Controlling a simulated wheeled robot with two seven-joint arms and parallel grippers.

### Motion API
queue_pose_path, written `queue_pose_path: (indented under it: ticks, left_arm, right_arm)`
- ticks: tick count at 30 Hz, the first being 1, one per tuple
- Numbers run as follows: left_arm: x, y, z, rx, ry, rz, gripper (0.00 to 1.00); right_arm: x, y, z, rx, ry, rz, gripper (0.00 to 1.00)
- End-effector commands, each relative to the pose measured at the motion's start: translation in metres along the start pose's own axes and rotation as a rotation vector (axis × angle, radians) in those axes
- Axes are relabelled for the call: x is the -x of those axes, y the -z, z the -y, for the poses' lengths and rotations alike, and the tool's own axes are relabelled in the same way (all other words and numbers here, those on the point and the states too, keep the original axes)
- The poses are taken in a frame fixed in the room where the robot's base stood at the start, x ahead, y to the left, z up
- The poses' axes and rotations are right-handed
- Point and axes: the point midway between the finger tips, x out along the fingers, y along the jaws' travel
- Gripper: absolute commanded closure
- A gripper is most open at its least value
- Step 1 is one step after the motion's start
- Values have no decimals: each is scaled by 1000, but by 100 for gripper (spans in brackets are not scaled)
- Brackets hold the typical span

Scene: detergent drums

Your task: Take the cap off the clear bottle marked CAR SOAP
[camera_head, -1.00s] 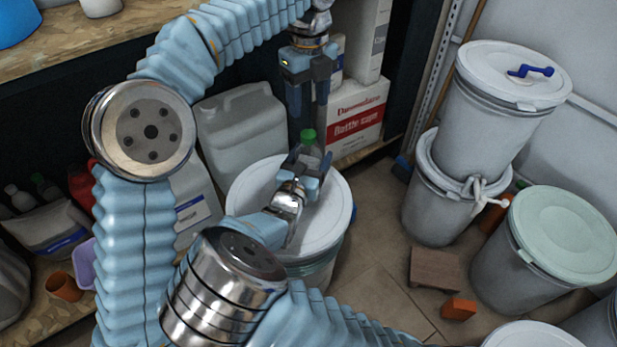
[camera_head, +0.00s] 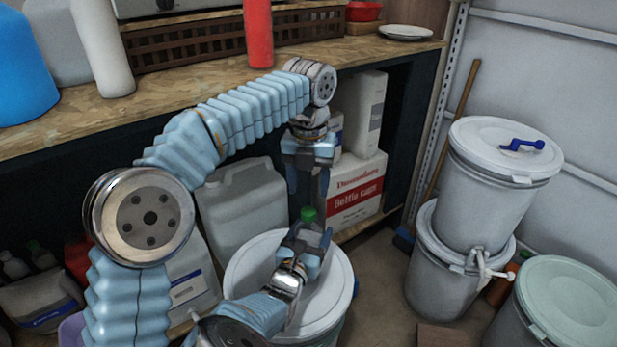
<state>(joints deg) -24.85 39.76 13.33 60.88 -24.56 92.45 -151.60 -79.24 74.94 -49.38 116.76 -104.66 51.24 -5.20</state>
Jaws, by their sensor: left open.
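The clear bottle with a green cap (camera_head: 308,214) stands over the lid of a white drum (camera_head: 245,272); its marking is not readable. My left gripper (camera_head: 307,197) points down from above. Its two dark fingers are open and apart, with the green cap just below and between their tips. My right gripper (camera_head: 308,243) comes from below, its fingers on either side of the bottle body. They hide most of the bottle, and I cannot tell whether they press on it.
Stacked drums (camera_head: 487,190) stand at right, with a pale green lidded drum (camera_head: 572,300) in front. Floor between is partly clear.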

Motion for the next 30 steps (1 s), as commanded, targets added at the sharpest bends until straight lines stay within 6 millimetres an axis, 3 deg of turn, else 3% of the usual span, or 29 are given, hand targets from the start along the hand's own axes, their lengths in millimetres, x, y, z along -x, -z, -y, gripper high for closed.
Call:
queue_pose_path:
  ticks: [6, 12, 22, 30]
  left_arm:
    - [-37, 1, 0, 3, 0, -2, 43]
    - [-61, 1, 0, 4, 0, -2, 43]
    - [-66, 0, 0, 5, 1, 0, 43]
    - [-66, 0, 0, 5, 1, 0, 83]
  right_arm:
    - [0, 0, 0, 0, 0, 0, 100]
    - [0, 0, 0, 0, 0, 0, 100]
    - [0, 0, 0, 0, 0, 0, 100]
    - [0, 0, 0, 0, 0, 0, 100]
